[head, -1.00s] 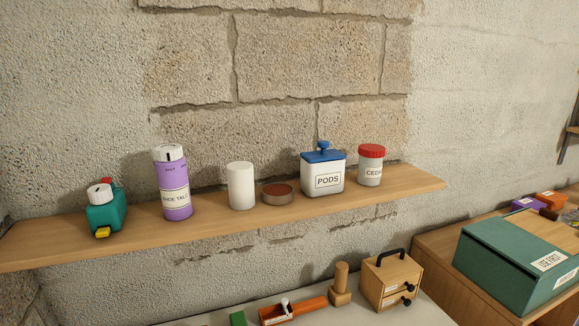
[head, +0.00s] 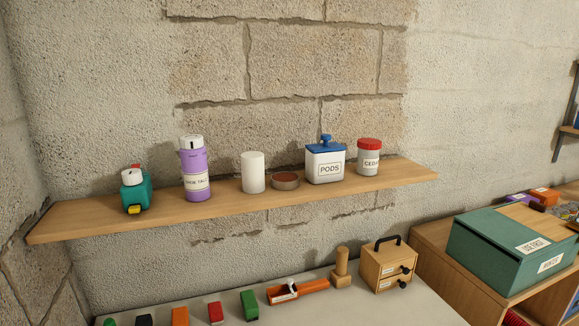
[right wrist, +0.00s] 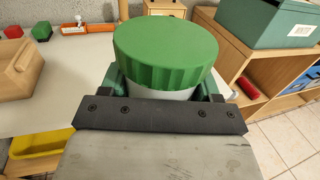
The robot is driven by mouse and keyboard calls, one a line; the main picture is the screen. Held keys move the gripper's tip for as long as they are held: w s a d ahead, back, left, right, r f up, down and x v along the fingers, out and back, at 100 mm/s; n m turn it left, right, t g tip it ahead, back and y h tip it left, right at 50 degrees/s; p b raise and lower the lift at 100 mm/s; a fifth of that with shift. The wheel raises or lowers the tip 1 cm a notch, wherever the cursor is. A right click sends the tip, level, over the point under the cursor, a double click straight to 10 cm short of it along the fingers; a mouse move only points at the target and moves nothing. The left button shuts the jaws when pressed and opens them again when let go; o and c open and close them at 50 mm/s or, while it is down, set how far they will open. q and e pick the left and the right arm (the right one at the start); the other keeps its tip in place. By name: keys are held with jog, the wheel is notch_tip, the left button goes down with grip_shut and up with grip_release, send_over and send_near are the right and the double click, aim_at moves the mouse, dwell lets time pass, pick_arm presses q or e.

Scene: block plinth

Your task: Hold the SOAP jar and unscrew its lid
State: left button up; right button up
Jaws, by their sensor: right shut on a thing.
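A jar (right wrist: 170,94) with a wide ribbed green lid (right wrist: 166,50) stands out in the right wrist view. Its pale body shows just under the lid; no label is visible, so I cannot read whether it says SOAP. My right gripper (right wrist: 166,88) is shut on the jar's body below the lid, a finger on each side. The lid sits on the jar; I cannot tell how tight it is. Neither gripper nor this jar shows in the head view, and my left gripper is in no view.
The wall shelf (head: 90,216) bears several containers, including a purple talc bottle (head: 195,172), a PODS box (head: 325,165) and a red-lidded jar (head: 369,158). Below, a pale table (head: 330,305) holds coloured blocks and a small drawer box (head: 388,265). A green box (head: 500,245) stands right.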

jog(key=d+r, duration=0.1)
jog(key=d+r+n+y, duration=0.1)
jog(key=w+r+y, duration=0.1)
jog(key=r, duration=0.1)
jog(key=shift+d+n, duration=0.3)
jog(key=shift+d, duration=0.1)
notch_tip(320, 180, up, 6)
jog(key=w+d+n+g+y, duration=0.1)
jog(key=w+d+n+y, duration=0.1)
jog(key=w+y, duration=0.15)
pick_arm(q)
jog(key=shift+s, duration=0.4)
pick_arm(e)
jog(key=s+a+f+m+h, duration=0.2)
jog(key=s+a+f+h, duration=0.1)
jog(key=a, duration=0.7)
jog(key=s+a+f+m+t+h, duration=0.1)
jog(key=s+a+f+m+h, duration=0.1)
jog(key=s+a, duration=0.4)
jog(key=shift+a+f+h, duration=0.85)
jog(key=shift+a+f, duration=0.15)
jog(key=shift+a, duration=1)
